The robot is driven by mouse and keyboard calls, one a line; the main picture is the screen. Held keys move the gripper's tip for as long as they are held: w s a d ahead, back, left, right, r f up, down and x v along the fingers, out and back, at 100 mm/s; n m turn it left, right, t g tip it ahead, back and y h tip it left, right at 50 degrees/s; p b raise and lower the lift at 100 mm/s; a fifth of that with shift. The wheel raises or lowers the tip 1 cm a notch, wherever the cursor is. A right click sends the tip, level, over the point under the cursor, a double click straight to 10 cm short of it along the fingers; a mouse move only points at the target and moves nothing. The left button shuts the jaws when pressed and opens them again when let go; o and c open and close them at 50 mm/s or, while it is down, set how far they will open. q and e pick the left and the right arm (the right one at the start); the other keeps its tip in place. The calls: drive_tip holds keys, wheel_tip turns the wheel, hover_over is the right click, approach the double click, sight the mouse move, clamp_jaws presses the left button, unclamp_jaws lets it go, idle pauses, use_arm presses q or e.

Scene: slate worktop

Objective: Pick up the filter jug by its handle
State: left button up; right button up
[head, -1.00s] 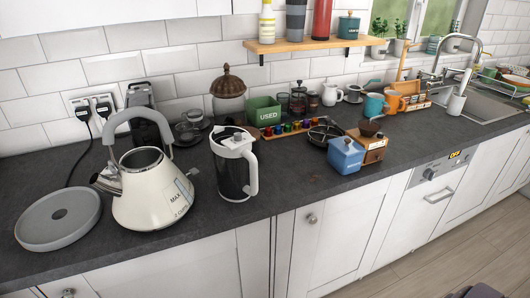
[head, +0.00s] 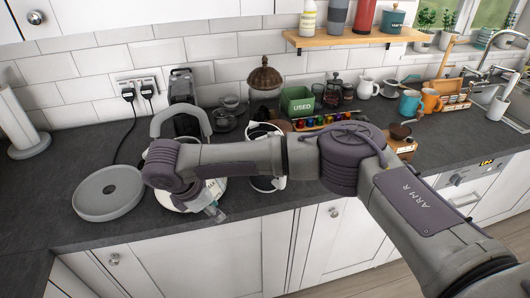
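The filter jug, with a white rim and white handle, stands on the worktop right of the kettle. My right arm comes in from the right and reaches left past the jug. My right gripper (head: 214,212) points down at the end of the arm, in front of the kettle and left of the jug. Its fingers are small and partly hidden, so its opening is unclear. My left gripper is out of view.
The cream kettle (head: 181,116) with a grey handle is mostly behind my arm. Its round grey base (head: 108,193) lies at left. A glass jar with a brown lid (head: 264,78) and a green USED box (head: 297,102) stand behind the jug.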

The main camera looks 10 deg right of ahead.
sight(282, 183)
drive_tip(key=w+d+r+h, duration=0.3)
drive_tip(key=d+r+h, duration=0.2)
drive_tip(key=d+r, duration=0.65)
drive_tip(key=shift+t, duration=0.3)
drive_tip(key=shift+a+p+x, duration=0.25)
drive_tip(key=shift+p+x, duration=1.75)
drive_tip(key=shift+x, duration=3.85)
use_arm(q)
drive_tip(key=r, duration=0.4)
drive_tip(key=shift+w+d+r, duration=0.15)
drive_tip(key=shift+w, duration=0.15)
use_arm(e)
drive_tip(key=shift+w+f, duration=0.1)
drive_tip(key=shift+f, duration=0.1)
drive_tip(key=shift+a, duration=0.1)
drive_tip(key=shift+c, duration=0.3)
clamp_jaws()
drive_tip(key=shift+w+r, duration=0.1)
drive_tip(key=shift+r, duration=0.05)
